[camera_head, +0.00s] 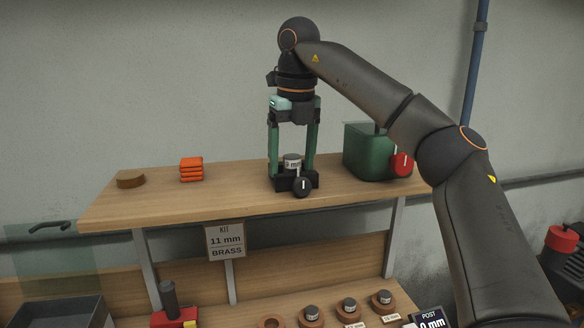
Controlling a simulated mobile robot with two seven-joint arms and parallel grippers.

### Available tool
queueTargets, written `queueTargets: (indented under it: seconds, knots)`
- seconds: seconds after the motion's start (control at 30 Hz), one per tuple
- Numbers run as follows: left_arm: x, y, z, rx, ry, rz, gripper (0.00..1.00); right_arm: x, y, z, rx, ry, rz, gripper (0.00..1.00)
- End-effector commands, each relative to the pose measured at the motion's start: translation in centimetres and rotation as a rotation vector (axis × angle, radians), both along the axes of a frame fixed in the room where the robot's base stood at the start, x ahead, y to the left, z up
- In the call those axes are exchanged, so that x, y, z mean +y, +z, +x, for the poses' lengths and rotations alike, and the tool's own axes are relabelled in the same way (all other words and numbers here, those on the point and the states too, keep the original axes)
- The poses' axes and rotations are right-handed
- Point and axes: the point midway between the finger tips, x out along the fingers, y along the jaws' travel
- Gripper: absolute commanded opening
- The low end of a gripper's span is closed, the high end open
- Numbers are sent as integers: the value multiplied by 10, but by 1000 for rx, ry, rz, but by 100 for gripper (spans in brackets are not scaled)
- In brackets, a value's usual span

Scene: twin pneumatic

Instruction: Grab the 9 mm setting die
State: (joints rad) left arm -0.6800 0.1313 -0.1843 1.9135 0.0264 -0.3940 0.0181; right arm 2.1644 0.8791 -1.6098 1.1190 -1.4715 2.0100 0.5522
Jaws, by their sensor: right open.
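A small grey cylinder with a white label (292,164), whose text reads as 9 mm, stands upright in a black holder (311,181) on the upper wooden shelf. A black knob marked "I" is on the holder's front. My right gripper (291,158) points straight down from above, with its two green fingers apart on either side of the labelled cylinder. It is open; whether the fingers touch the cylinder or holder cannot be told. My left gripper is not in view.
A green box (368,150) with a red knob stands right of the holder. Below, several small dies (349,305) sit in wooden rings, near a "KIT 11 mm BRASS" sign (226,241).

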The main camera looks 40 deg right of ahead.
Motion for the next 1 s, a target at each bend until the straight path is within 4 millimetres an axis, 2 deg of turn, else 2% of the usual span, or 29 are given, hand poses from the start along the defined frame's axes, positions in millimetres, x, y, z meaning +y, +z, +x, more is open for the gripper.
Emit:
queueTargets:
  seconds: [0.37, 1.0]
  knots:
    - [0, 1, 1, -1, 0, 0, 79, 0, -6, 0, -2, -1, 0, 76]
    - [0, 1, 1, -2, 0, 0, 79, 0, -5, 1, -2, -1, 0, 4]
